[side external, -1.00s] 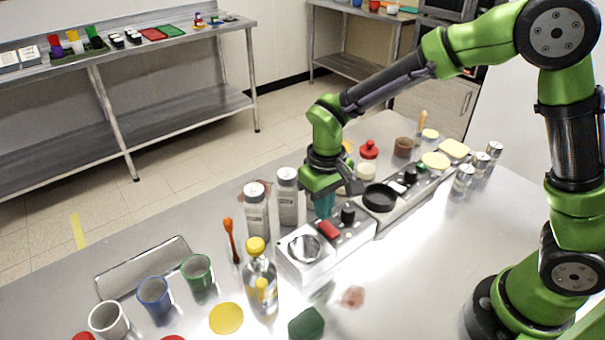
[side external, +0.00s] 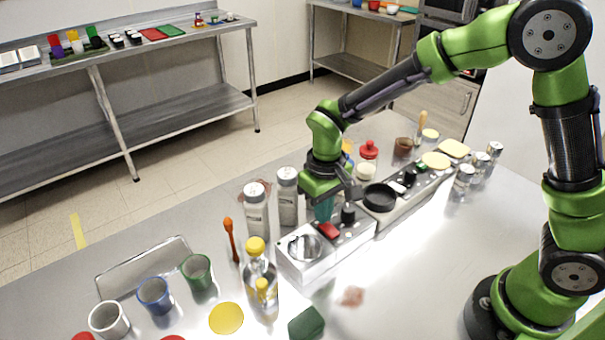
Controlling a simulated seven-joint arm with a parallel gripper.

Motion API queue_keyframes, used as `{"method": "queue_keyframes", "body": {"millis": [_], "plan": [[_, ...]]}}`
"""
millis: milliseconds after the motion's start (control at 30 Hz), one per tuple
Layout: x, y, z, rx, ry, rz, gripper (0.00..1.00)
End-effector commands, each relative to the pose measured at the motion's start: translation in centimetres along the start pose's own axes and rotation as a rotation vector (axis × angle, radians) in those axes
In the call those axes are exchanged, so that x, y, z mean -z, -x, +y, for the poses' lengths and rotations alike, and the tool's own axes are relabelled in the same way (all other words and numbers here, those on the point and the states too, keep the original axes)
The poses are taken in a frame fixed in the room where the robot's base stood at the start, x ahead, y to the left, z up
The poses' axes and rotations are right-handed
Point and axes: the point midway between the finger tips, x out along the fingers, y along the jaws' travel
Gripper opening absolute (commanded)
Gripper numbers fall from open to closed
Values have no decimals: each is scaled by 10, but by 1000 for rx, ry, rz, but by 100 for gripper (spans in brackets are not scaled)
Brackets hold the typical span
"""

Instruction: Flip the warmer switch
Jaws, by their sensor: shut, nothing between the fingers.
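A silver warmer unit (side external: 306,270) stands on the steel table, with a round metal well (side external: 304,248) in its top. A red rocker switch (side external: 328,231) and a black knob (side external: 348,215) are on its right-hand part. My gripper (side external: 328,212) points down just behind the red switch, with its fingers shut and empty. The fingertips are small and partly hidden, so I cannot tell whether they touch the switch. A second unit with a black round plate (side external: 380,198) adjoins it and carries a white switch (side external: 397,187), a black knob (side external: 410,177) and a green switch (side external: 421,167).
Two grey-capped shakers (side external: 288,197) stand close left of my gripper. A yellow-capped bottle (side external: 260,272), an orange-handled utensil (side external: 231,240) and several cups (side external: 196,272) are at front left. Silver tins (side external: 465,178) stand at right. The table right of the warmer is mostly clear.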

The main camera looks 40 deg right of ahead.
Motion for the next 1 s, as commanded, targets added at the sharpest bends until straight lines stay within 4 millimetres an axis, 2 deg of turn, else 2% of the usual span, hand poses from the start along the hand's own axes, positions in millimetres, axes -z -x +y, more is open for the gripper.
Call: {"method": "queue_keyframes", "body": {"millis": [633, 1000], "plan": [[0, -9, 0, 0, 0, -1, 0], [0, 18, 0, 1, 0, 2, 0]]}}
